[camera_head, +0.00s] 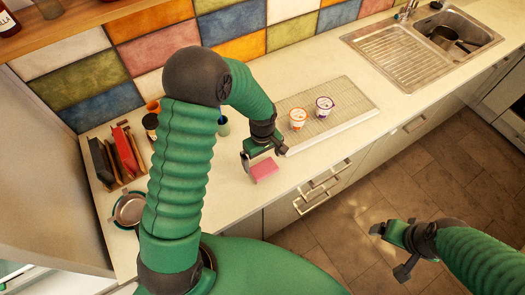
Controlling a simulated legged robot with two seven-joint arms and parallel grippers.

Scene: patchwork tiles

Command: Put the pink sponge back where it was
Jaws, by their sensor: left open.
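The pink sponge (264,170) lies on the pale countertop near its front edge. My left gripper (262,158) is open just above and behind the sponge, with its fingers close to it. Whether the fingers touch the sponge is hard to tell. My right gripper (392,251) hangs over the floor in front of the cabinets, away from the counter. Its fingers look spread apart with nothing between them.
A rack with dark and red boards (122,152) and a small pan (128,208) are at the left. The sink (455,35) is far right.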

